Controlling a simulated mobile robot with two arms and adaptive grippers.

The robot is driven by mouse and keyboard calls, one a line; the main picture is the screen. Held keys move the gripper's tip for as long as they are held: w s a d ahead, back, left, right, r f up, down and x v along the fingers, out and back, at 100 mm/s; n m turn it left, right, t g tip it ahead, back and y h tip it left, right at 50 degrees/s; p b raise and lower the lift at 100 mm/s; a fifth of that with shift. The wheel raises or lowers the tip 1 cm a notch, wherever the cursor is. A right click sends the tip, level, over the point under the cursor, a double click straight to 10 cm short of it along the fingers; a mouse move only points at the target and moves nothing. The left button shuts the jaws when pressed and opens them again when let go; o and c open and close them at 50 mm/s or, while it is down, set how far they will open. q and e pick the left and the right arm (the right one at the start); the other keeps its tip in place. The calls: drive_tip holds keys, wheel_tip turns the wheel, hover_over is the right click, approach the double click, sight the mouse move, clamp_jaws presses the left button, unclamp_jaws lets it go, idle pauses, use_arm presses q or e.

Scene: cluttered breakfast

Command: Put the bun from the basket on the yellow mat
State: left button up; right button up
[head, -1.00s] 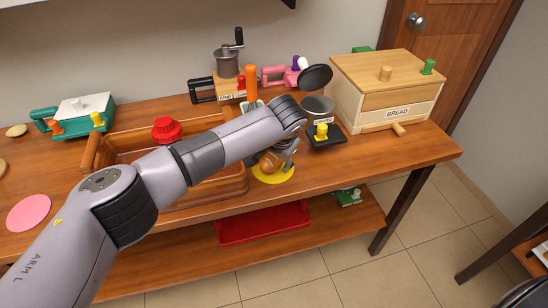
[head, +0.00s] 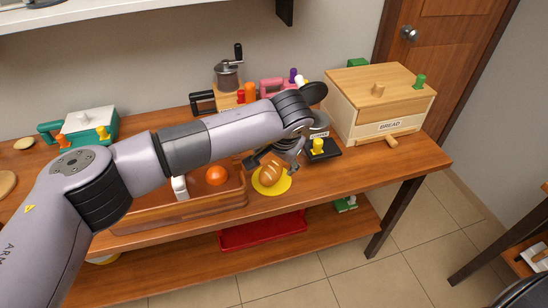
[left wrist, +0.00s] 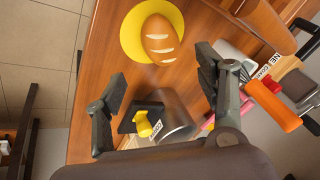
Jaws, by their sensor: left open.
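The bun (head: 271,173) is brown with pale score marks and lies on the round yellow mat (head: 285,186) near the front edge of the table. In the left wrist view the bun (left wrist: 160,39) covers the right part of the yellow mat (left wrist: 132,36). My left gripper (head: 274,161) is open and empty, just above and behind the bun, apart from it. Its two spread fingers show in the left wrist view (left wrist: 160,75). The wooden basket (head: 222,201) stands left of the mat, partly hidden by my left arm, with an orange fruit (head: 216,175) in it. My right gripper is not in view.
A black scale-like stand with a yellow knob (head: 318,146) stands right of the mat. The bread box (head: 380,100) is at the back right. A coffee grinder (head: 228,75) and pink things stand behind. A red tray (head: 262,231) lies on the lower shelf.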

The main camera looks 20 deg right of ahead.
use_arm(q)
drive_tip(key=shift+v, duration=1.15)
drive_tip(key=shift+s, duration=0.1)
drive_tip(key=s+a+b, duration=0.1)
drive_tip(key=s+a, duration=0.1)
drive_tip(key=s, duration=0.5)
drive_tip(key=s+a+b, duration=0.1)
drive_tip(key=s+a, duration=0.1)
drive_tip(key=s, duration=0.6)
drive_tip(key=shift+a, duration=0.25)
drive_tip(key=shift+s, duration=0.15)
